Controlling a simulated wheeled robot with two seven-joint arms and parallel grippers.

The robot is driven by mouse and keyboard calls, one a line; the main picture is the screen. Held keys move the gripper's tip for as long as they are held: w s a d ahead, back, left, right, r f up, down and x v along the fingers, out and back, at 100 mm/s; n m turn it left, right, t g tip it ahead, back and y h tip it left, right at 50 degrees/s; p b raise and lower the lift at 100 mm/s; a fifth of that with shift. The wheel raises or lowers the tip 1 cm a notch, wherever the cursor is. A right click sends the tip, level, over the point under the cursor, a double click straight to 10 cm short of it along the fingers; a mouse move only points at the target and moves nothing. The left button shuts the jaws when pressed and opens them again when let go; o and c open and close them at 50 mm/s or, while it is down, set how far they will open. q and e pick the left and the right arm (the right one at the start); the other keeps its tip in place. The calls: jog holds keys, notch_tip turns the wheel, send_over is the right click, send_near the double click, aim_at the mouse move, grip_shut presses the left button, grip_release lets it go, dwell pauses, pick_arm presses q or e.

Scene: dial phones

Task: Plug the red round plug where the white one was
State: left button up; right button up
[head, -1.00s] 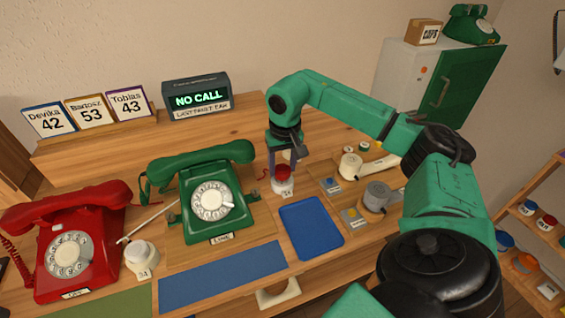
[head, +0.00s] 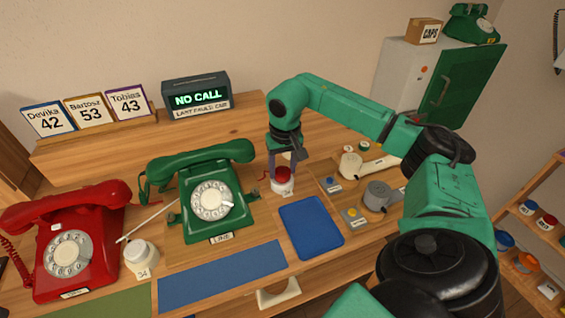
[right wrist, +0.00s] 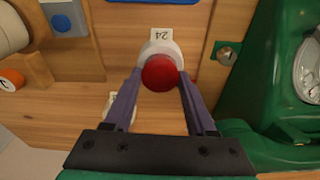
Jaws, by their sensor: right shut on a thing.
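The red round plug (head: 283,175) is between the fingers of my right gripper (head: 284,172), above a white round base. In the right wrist view the red top (right wrist: 160,73) sits between the fingertips of the right gripper (right wrist: 159,78), with the white base (right wrist: 160,48) and a "24" tag behind it. Whether the plug is fully seated cannot be told. A white round piece (head: 141,254) tagged "34" stands left of the green dial phone (head: 211,195). My left gripper is not in view.
A red dial phone (head: 68,245) stands at the left. A blue tray (head: 311,228) lies in front of the right gripper. A white round device (head: 350,165) and a grey one (head: 377,195) stand to the right. A display reading "NO CALL" (head: 197,98) is behind.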

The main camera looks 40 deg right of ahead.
jog(key=shift+f, duration=0.15)
jog(key=o, duration=1.3)
jog(key=shift+c, duration=0.2)
notch_tip(320, 180, up, 14)
jog(key=s+p, duration=0.1)
jog(key=shift+s+a+r, duration=0.25)
jog(key=shift+s+a, duration=0.1)
jog(key=shift+r+p, duration=0.1)
jog(key=shift+p, duration=0.2)
